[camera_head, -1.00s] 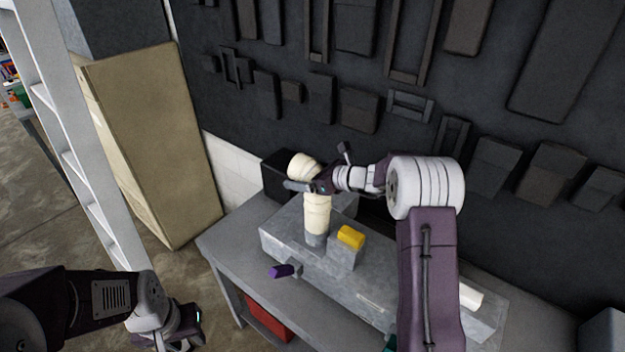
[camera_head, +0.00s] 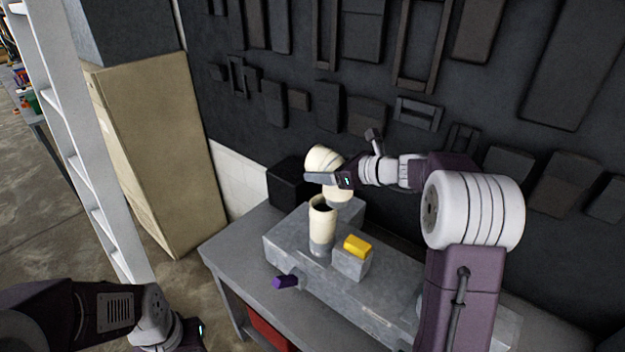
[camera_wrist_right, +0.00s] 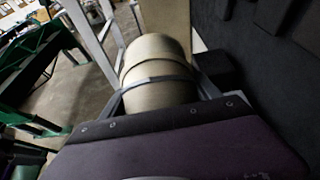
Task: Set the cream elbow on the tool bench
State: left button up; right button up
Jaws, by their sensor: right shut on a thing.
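The cream elbow (camera_head: 325,158) is held by my right gripper (camera_head: 322,180), which is shut on it above the bench. In the right wrist view the elbow (camera_wrist_right: 156,70) fills the space between the fingers. Below it a cream pipe (camera_head: 322,214) stands upright in a grey collar, its dark open top showing; the elbow is apart from it, a little above and behind. The tool bench (camera_head: 237,245) is grey, with a long metal duct (camera_head: 285,247) lying on it. My left gripper (camera_head: 190,338) is low at the left, its fingers hardly visible.
A yellow block (camera_head: 357,245) sits on a small grey box on the duct. A purple-handled thing (camera_head: 285,282) sticks out in front. A black box (camera_head: 289,184) stands at the back left. A white ladder (camera_head: 75,140) is at the left. The bench's left end is clear.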

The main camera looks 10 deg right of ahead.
jog(key=v, duration=0.5)
jog(key=r+b+v, duration=0.1)
jog(key=v, duration=0.1)
jog(key=shift+s+a+r, duration=0.1)
jog(key=shift+s+a, duration=0.05)
jog(key=shift+s, duration=0.15)
jog(key=shift+s+r, duration=0.1)
jog(key=shift+r, duration=0.05)
